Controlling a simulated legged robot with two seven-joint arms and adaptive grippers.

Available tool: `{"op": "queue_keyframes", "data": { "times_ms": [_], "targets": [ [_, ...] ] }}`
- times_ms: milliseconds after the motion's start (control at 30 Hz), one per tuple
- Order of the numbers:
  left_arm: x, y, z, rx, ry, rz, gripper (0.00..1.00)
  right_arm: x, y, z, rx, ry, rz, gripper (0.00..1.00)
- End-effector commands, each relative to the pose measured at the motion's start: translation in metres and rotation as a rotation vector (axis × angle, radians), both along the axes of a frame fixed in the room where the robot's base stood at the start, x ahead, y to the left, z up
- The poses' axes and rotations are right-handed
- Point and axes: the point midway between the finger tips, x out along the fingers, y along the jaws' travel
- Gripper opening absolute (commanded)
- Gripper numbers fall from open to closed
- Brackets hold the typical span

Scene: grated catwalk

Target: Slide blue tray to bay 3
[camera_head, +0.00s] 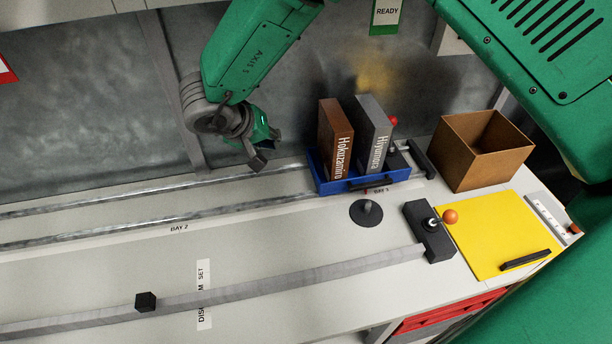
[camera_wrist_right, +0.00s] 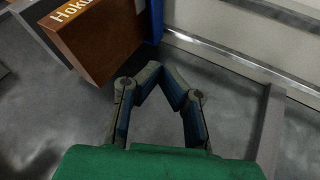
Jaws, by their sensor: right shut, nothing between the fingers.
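The blue tray (camera_head: 335,187) sits on the twin rails at the right, with a brown book (camera_head: 336,140) and a grey book (camera_head: 372,135) upright in it. A label reading BAY 3 (camera_head: 381,190) is just in front of the tray's right half. My right gripper (camera_head: 259,163) is shut and empty, above the rails left of the tray and apart from it. In the right wrist view its fingers (camera_wrist_right: 168,75) meet at the tips; the brown book (camera_wrist_right: 100,40) and a sliver of the blue tray (camera_wrist_right: 153,22) show beyond. My left gripper is not in view.
The rails (camera_head: 150,222) are clear on the left, by the BAY 2 label (camera_head: 179,228). A dark end stop (camera_head: 418,160) is right of the tray. A brown box (camera_head: 462,165), a yellow mat (camera_head: 495,235) and an orange-knobbed lever (camera_head: 450,216) are farther right.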

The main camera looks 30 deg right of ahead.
Motion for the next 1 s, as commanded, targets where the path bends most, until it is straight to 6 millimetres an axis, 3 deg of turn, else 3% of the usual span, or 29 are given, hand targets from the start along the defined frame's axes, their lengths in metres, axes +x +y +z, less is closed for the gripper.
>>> {"op": "queue_keyframes", "data": {
  "times_ms": [500,767,1000],
  "targets": [
    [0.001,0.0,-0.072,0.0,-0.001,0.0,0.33,0.0,0.0,-0.073,0.0,0.001,0.0,0.0],
    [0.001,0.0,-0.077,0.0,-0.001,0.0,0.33,0.002,-0.005,-0.084,0.0,0.001,-0.001,0.0],
    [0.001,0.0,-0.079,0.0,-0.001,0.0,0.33,0.013,-0.029,-0.119,-0.001,0.003,-0.003,0.0]
  ]
}}
